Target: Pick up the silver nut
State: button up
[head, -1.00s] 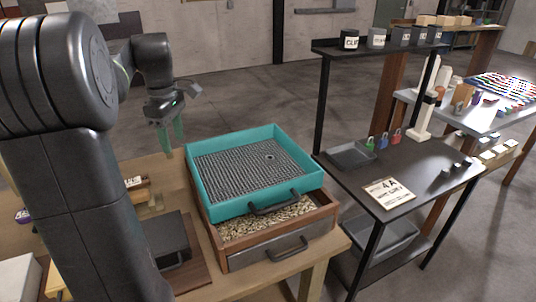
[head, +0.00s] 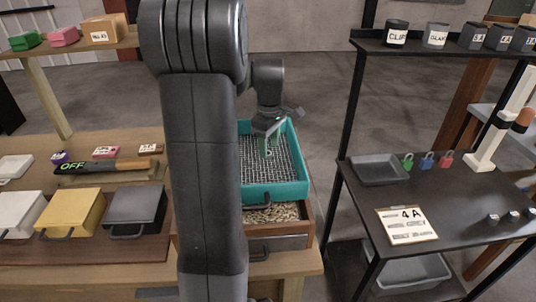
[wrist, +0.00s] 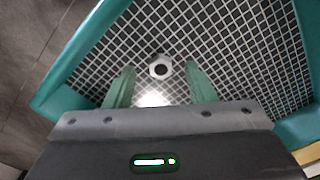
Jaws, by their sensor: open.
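The silver nut (wrist: 159,67) lies on the mesh floor of the teal sieve tray (wrist: 88,45). It is a small hexagonal ring with a dark hole. My gripper (wrist: 160,80) is open above the mesh, with its green fingers apart on either side of the nut's line. The nut shows just beyond the fingertips, between them; contact cannot be told. In the head view my gripper (head: 270,146) is inside the teal tray (head: 277,192); the nut is too small to make out clearly there.
A wooden drawer (head: 262,227) of pale granules sits under the tray. My arm hides part of the tray's left side. Coloured boxes stand at left.

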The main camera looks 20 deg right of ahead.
notch_tip(320, 180, down, 2)
jog(key=shift+c, duration=0.2)
jog(key=c, duration=1)
jog(key=shift+r, duration=0.1)
